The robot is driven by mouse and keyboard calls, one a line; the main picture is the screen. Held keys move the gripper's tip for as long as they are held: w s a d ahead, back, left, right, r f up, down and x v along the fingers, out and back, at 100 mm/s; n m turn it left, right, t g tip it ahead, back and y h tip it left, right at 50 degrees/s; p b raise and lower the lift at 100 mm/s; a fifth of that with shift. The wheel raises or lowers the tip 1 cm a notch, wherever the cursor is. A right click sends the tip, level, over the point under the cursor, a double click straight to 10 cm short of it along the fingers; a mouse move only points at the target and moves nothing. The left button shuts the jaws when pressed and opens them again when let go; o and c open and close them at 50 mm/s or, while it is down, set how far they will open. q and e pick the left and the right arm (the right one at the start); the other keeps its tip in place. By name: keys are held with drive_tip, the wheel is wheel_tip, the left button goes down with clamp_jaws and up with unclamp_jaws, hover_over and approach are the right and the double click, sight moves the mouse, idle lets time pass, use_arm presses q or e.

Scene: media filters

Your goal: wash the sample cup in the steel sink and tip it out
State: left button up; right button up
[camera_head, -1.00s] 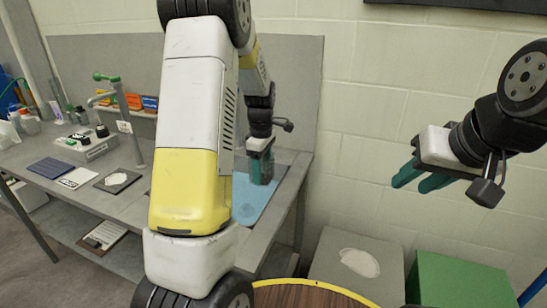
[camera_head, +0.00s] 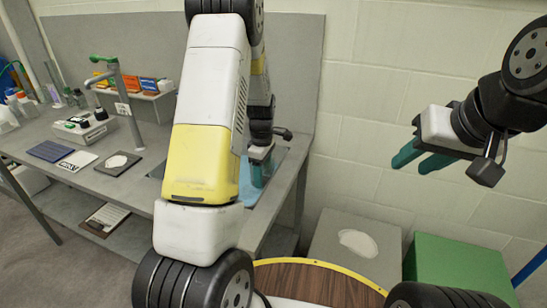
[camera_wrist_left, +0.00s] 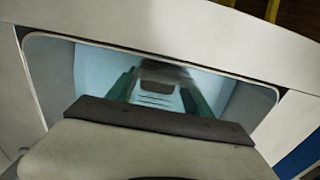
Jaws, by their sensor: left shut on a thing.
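My right gripper (camera_head: 422,160) is open and empty, in the air to the right, away from the bench.
A grey tap post with a green top (camera_head: 128,100) stands on the bench, left of my arm. A dark plate with a white patch (camera_head: 117,164), a blue pad (camera_head: 50,151) and a bottle rack (camera_head: 85,128) lie left. Grey (camera_head: 340,255) and green (camera_head: 455,270) boxes stand below right.

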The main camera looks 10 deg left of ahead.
use_arm(q)
drive_tip(key=shift+f, duration=3.2)
idle(3.2)
wheel_tip(320, 180, up, 17)
drive_tip(key=shift+f, duration=0.2)
idle(1.4)
